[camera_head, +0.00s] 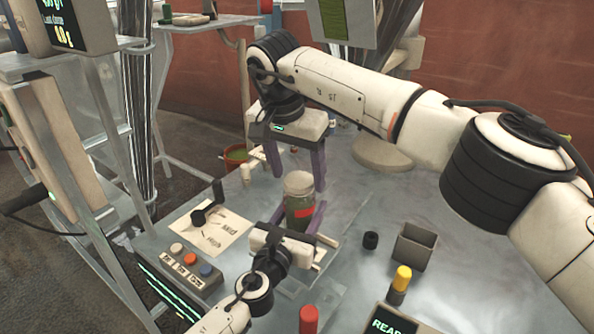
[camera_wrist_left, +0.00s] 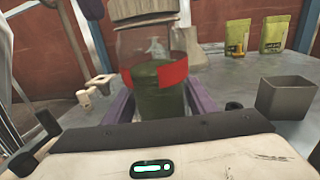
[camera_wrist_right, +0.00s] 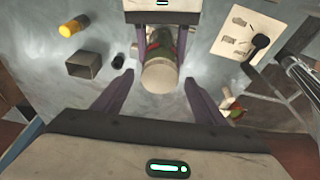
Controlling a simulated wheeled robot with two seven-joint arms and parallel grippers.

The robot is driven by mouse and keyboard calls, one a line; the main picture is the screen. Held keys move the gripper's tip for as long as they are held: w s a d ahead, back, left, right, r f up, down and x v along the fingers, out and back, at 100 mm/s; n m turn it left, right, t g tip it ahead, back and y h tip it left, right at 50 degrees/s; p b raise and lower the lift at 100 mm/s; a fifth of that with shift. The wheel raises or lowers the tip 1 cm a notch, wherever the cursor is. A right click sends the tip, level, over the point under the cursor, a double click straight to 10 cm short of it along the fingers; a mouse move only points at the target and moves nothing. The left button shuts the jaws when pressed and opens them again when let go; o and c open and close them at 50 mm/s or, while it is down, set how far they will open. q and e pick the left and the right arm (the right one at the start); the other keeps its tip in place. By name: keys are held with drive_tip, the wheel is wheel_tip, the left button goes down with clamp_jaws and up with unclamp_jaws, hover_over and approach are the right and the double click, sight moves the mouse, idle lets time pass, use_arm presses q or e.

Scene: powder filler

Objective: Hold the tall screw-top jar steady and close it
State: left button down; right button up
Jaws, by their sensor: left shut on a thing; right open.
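The tall jar (camera_head: 299,213) stands upright on the metal table, clear with green contents and a red band. It also shows in the left wrist view (camera_wrist_left: 158,88). A pale round lid (camera_head: 298,183) sits on its top, and it faces the camera in the right wrist view (camera_wrist_right: 160,77). I cannot tell how tightly it is screwed on. My left gripper (camera_head: 305,215) is shut around the jar's body from the front. My right gripper (camera_head: 297,180) points down above the jar, open, with one purple finger on each side of the lid and visible gaps.
A grey open box (camera_head: 414,246), a small black cap (camera_head: 371,240) and a yellow-topped object (camera_head: 402,279) stand to the right. A dial card (camera_head: 215,230) and button panel (camera_head: 180,272) lie left. A red cylinder (camera_head: 309,319) stands in front. Pouches (camera_wrist_left: 238,38) stand behind.

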sight(293, 226)
drive_tip(key=shift+r, duration=2.3)
drive_tip(key=o, duration=0.6)
drive_tip(key=shift+c, duration=0.2)
drive_tip(key=v, duration=0.7)
drive_tip(key=shift+r, duration=0.25)
use_arm(q)
drive_tip(key=c, duration=0.7)
unclamp_jaws()
drive_tip(key=shift+s+a, duration=0.15)
drive_tip(key=shift+s, duration=0.25)
drive_tip(key=p+v, duration=0.2)
drive_tip(key=v, duration=0.7)
drive_tip(key=shift+s+a, duration=0.1)
drive_tip(key=shift+s, duration=0.1)
use_arm(e)
wheel_tip(293, 226, up, 2)
drive_tip(key=shift+r, duration=0.1)
